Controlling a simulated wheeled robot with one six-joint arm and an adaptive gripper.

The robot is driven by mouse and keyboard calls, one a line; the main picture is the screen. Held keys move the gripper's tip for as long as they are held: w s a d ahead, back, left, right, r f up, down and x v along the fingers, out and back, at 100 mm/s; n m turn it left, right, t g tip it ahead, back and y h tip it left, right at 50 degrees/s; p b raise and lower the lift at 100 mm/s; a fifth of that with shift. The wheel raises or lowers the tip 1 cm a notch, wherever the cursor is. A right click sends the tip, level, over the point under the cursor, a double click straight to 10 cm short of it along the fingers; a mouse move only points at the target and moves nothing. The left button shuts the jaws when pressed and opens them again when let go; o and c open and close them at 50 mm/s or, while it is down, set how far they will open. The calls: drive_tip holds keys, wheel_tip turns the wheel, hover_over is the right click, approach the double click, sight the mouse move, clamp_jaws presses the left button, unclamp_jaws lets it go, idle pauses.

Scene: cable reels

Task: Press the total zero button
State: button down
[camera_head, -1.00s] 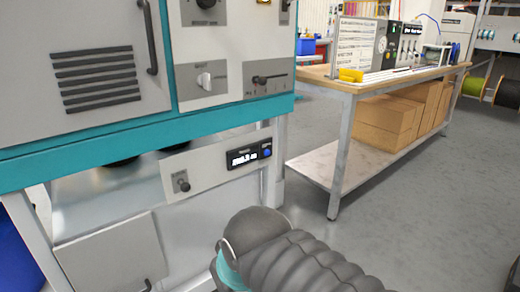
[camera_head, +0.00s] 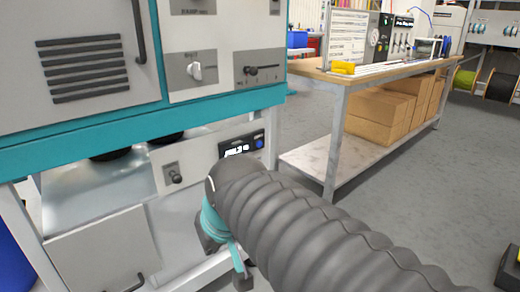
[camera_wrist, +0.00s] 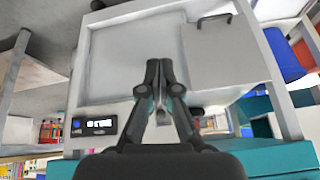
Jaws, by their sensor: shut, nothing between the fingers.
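A small black display (camera_head: 236,148) with white digits sits on the pale lower panel of the machine. A round blue button (camera_head: 259,143) is at its right end; its label is too small to read. In the wrist view the scene is upside down, with the display (camera_wrist: 100,126) at the lower left and the blue button (camera_wrist: 76,124) at its left end. My gripper (camera_wrist: 159,66) is shut and empty, its fingertips to the right of the display and apart from the button in that picture. In the head view my arm hides part of the panel below the display.
A black knob (camera_head: 174,177) is left of the display. The teal-edged cabinet (camera_head: 140,128) overhangs the panel. A workbench (camera_head: 338,95) with cardboard boxes (camera_head: 385,115) on its lower shelf stands right. Grey floor between is clear.

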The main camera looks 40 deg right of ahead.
sight(259, 144)
drive_tip(key=w+d+m+b, duration=0.2)
drive_tip(key=w+d+b, duration=0.1)
drive_tip(key=w+d, duration=0.6)
drive_tip(key=w+d+m+t+b, duration=0.1)
drive_tip(key=w+d, duration=0.2)
drive_tip(key=d, duration=0.5)
drive_tip(key=w+d+f+m+t+b, duration=0.1)
drive_tip(key=w+d, duration=0.3)
drive_tip(key=d, duration=0.5)
drive_tip(key=w+d+m+t+b, duration=0.1)
drive_tip(key=w+d+m+b, duration=0.1)
drive_tip(key=d, duration=0.7)
drive_tip(key=shift+w+f+h+b, duration=0.15)
drive_tip(key=shift+w+h+b, duration=0.15)
drive_tip(key=shift+w+b, duration=0.4)
drive_tip(key=shift+w, duration=0.2)
drive_tip(key=w+p, duration=0.3)
drive_tip(key=w, duration=0.5)
drive_tip(key=shift+w+a+p, duration=0.25)
drive_tip(key=shift+a+p, duration=0.05)
drive_tip(key=shift+w, duration=0.1)
drive_tip(key=shift+w, duration=0.3)
